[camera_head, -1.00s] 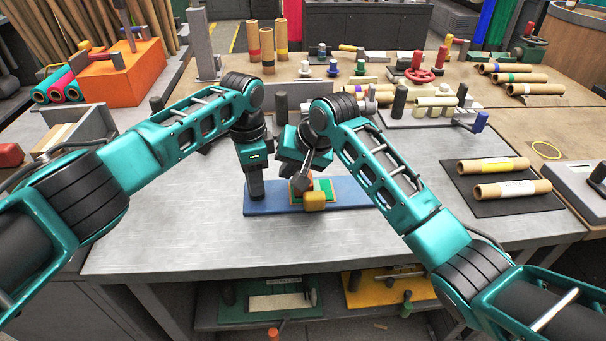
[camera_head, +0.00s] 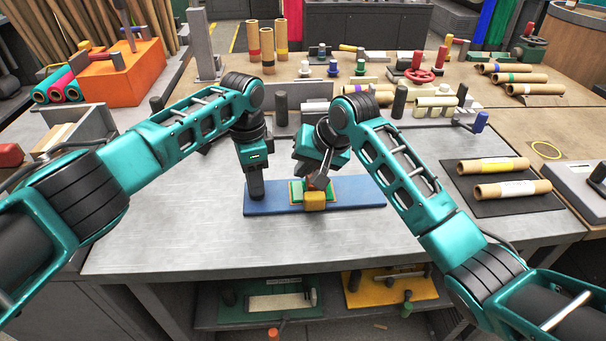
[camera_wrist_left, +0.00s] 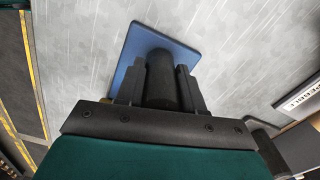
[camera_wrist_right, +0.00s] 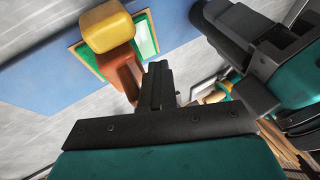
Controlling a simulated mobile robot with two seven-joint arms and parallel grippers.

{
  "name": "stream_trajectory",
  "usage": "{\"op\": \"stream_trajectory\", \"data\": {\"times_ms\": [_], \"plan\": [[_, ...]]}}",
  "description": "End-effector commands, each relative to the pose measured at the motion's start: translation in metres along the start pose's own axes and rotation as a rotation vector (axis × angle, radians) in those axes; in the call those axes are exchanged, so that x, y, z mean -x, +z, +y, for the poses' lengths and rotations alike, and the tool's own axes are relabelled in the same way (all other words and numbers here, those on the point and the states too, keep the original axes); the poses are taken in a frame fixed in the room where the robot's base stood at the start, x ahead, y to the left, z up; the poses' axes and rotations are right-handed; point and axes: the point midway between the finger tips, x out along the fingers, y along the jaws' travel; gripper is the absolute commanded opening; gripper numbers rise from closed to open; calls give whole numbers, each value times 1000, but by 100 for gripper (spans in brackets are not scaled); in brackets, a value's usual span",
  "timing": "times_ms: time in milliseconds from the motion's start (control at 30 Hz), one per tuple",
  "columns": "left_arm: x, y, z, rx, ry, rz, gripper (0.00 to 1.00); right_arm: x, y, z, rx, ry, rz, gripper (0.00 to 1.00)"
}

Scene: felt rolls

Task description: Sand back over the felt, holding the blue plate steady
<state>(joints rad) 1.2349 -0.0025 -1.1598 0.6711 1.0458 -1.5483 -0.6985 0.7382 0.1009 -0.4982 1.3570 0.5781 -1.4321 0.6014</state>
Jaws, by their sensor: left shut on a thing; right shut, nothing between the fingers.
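The blue plate (camera_head: 360,193) lies flat on the grey table. Near its middle is green felt (camera_head: 297,190) in a thin tan frame, partly hidden by my right gripper. A yellow block (camera_head: 315,202) is at the felt's near edge. A reddish-brown block (camera_wrist_right: 122,72) lies over the felt, beside the yellow one in the right wrist view. My left gripper (camera_head: 256,188) is shut on a dark round post (camera_wrist_left: 160,80) at the plate's left end. My right gripper (camera_head: 321,178) is shut and empty, its tips at the brown block; whether they touch is unclear.
A dark mat (camera_head: 510,205) with two cardboard tubes is on the right. Fixtures and a red handwheel (camera_head: 420,75) stand behind. The front of the grey tabletop (camera_head: 170,240) is clear. My two wrists are close together above the plate.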

Motion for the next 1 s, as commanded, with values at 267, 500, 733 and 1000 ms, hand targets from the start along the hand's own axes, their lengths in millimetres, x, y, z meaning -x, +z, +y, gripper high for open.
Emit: {"op": "stream_trajectory", "data": {"times_ms": [267, 500, 733, 1000], "plan": [[-2, 0, 1, 0, 3, 2, 0, 4, -2, 15, -2, 6, 0, 0], [-2, 0, 1, 0, 3, 1, 0, 8, -3, 24, -3, 6, -1, 0], [-2, 0, 1, 0, 3, 1, 0, 12, -5, 34, -3, 6, -2, 0], [-2, 0, 1, 0, 3, 1, 0, 16, -6, 45, -3, 6, -2, 0]]}}
